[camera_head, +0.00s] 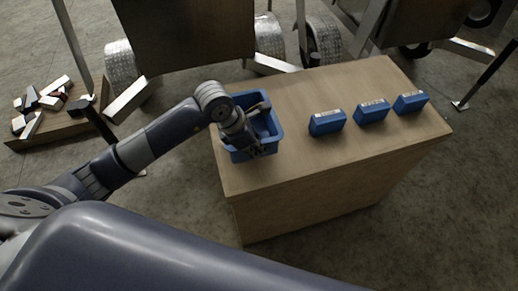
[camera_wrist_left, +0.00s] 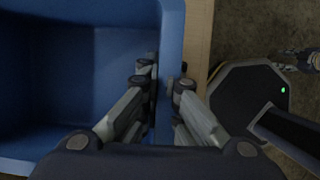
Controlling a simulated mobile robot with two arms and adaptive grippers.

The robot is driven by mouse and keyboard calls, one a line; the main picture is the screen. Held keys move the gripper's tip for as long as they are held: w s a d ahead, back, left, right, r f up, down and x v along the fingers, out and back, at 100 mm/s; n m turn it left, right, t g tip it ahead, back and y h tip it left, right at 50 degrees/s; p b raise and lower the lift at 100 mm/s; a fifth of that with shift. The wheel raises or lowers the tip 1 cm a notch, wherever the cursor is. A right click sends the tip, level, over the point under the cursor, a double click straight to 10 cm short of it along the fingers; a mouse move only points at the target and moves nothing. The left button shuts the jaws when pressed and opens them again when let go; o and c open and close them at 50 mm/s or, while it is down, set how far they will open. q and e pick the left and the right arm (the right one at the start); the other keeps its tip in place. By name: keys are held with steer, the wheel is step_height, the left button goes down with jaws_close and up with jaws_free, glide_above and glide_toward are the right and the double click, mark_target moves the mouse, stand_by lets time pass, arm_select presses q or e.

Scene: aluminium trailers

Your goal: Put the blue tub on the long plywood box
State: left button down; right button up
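The blue tub (camera_head: 275,122) is at the left end of the top of the long plywood box (camera_head: 330,88), upright, close to the box's edge. Whether its base rests fully on the wood is hidden. My left gripper (camera_head: 262,128) is at the tub's near side. In the left wrist view, the fingers of my left gripper (camera_wrist_left: 165,85) straddle the tub's wall (camera_wrist_left: 172,30), one inside and one outside, and look closed against it. The tub looks empty inside. What looks like my right gripper shows small at the right edge of the left wrist view (camera_wrist_left: 298,60); its fingers are unclear.
Three blue boxes with pale labels, left (camera_head: 327,123), middle (camera_head: 371,111) and right (camera_head: 410,102), stand in a row on the plywood box. Trailers with wheels (camera_head: 121,63) stand behind.

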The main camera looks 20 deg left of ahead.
arm_select(q)
steer(key=shift+w+a+f, duration=0.1)
steer(key=shift+w+a, duration=0.05)
steer(key=shift+w, duration=0.9)
step_height(320, 180, down, 4)
steer(key=b, duration=0.2)
steer(key=shift+r+b, duration=0.2)
steer(key=shift+b, duration=0.15)
steer(key=c, duration=1.8)
jaws_free()
